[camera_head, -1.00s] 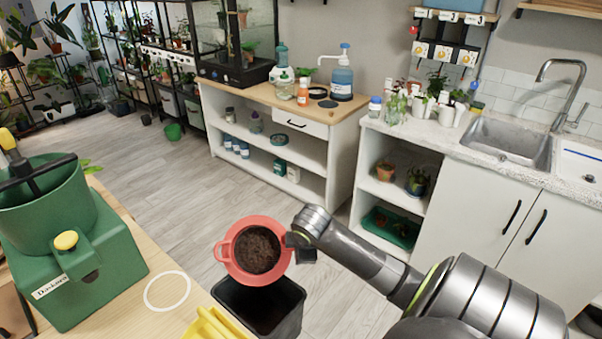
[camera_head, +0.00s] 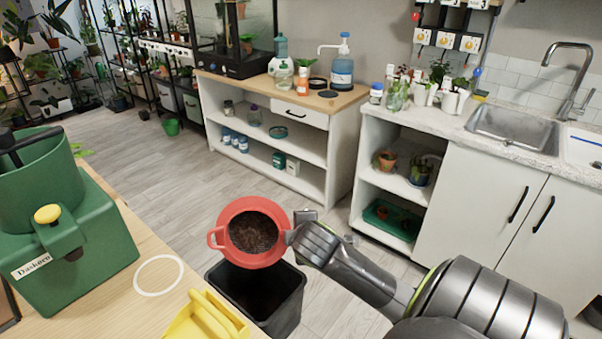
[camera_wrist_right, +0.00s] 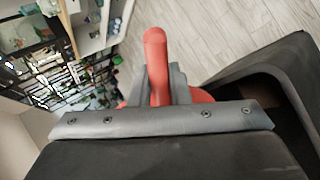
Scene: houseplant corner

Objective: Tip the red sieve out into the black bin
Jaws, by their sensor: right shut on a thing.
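The red sieve (camera_head: 216,240) is held in the air above the black bin (camera_head: 284,312), over its back left part. Dark soil lies inside the sieve, and its open top faces my head camera, so it looks tilted. My right gripper (camera_head: 293,236) is shut on the sieve at its right side. In the right wrist view the sieve's red handle (camera_wrist_right: 156,62) sits between the fingers, and the bin's dark rim (camera_wrist_right: 262,62) shows at the right. The bin stands on the floor and its inside looks dark. My left gripper is not in view.
A green machine (camera_head: 75,245) and a white ring (camera_head: 159,275) are on the wooden table (camera_head: 110,296) at left. A yellow scoop-like object (camera_head: 207,318) lies at the table's edge close to the bin. Open floor lies behind the bin.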

